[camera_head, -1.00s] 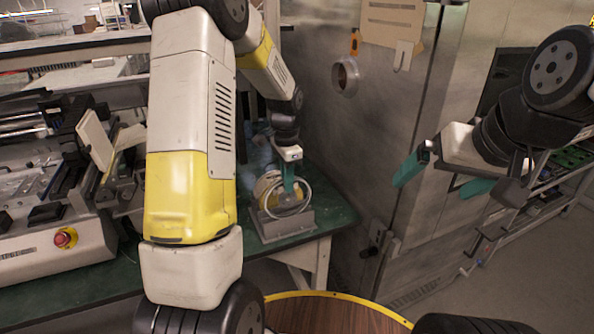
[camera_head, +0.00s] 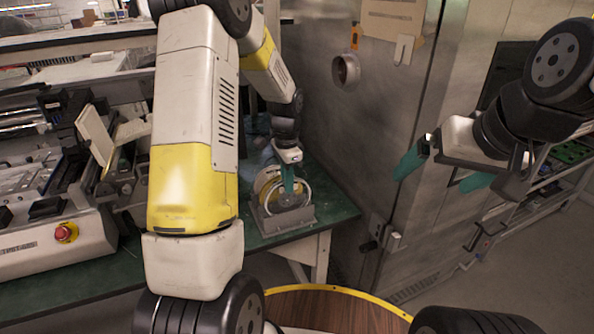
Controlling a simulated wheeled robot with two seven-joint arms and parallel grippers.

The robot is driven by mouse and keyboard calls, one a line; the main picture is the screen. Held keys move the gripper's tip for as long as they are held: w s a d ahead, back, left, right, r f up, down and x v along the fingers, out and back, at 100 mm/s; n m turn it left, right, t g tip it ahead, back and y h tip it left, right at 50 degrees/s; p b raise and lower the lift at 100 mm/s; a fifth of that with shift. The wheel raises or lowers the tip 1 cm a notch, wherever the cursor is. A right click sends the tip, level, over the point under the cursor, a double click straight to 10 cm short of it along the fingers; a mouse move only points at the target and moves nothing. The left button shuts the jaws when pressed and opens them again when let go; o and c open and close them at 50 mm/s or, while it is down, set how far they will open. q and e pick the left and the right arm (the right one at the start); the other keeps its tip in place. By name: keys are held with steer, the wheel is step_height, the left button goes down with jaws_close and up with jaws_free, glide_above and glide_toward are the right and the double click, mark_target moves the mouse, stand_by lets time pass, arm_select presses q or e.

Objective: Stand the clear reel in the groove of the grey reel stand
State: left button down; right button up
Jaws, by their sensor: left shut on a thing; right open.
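The clear reel (camera_head: 306,188) shows as a pale ring in the head view, at the right end of the green bench. It looks roughly upright, with its lower edge at the grey reel stand (camera_head: 290,221). My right gripper (camera_head: 443,171) is open and empty, well to the right, in front of the metal cabinet.
A yellowish reel (camera_head: 265,187) shows behind the clear one at the stand. The green bench top (camera_head: 336,205) is bare right of the stand. A machine with a red button (camera_head: 66,232) stands left. The metal cabinet (camera_head: 345,140) rises close behind the bench's right end.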

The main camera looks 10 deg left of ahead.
arm_select(q)
steer(key=shift+f, duration=0.2)
steer(key=shift+f, duration=0.5)
steer(key=shift+f, duration=0.2)
steer(key=c, duration=1.3)
jaws_free()
steer(key=shift+c, duration=0.2)
steer(key=o, duration=0.3)
